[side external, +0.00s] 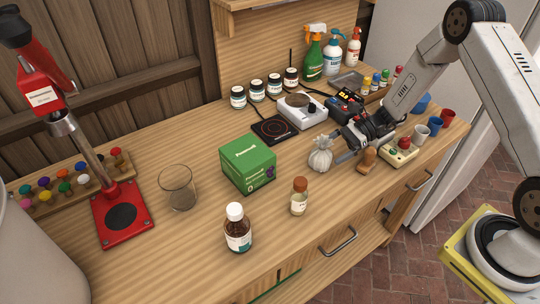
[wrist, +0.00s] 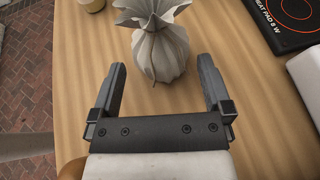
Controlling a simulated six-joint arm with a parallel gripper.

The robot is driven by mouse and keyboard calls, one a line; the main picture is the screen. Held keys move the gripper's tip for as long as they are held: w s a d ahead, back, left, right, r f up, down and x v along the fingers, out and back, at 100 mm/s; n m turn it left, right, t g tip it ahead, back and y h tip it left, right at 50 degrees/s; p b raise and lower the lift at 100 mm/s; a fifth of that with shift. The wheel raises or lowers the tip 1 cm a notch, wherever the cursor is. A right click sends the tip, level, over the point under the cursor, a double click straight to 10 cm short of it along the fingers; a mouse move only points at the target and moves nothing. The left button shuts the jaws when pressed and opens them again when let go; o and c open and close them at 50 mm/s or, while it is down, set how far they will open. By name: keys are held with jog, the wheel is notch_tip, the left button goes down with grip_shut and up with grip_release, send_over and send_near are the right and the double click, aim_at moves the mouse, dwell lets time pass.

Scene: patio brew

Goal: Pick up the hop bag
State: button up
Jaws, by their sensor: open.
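The hop bag (side external: 320,160) is a pale, pleated cloth sack with a gathered top, standing upright on the wooden counter. In the wrist view the hop bag (wrist: 160,50) sits just beyond the fingertips, roughly centred between them. My gripper (side external: 343,150) is open and empty, low over the counter on the right side of the bag. In the wrist view its two fingers (wrist: 162,75) are spread wider than the lower part of the bag, with bare wood between them.
A wooden stamp-like piece (side external: 367,159) and a beige button box (side external: 400,152) stand right of the bag. A black heat pad (side external: 274,130) lies behind.

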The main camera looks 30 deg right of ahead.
aim_at(320, 153)
jog(key=shift+x, duration=2.5)
jog(key=c, duration=0.9)
jog(key=shift+r, duration=0.15)
jog(key=shift+c, duration=0.2)
jog(key=shift+r, duration=0.8)
jog(key=s+r, duration=1.1)
jog(key=s, duration=0.3)
jog(key=shift+d, duration=0.35)
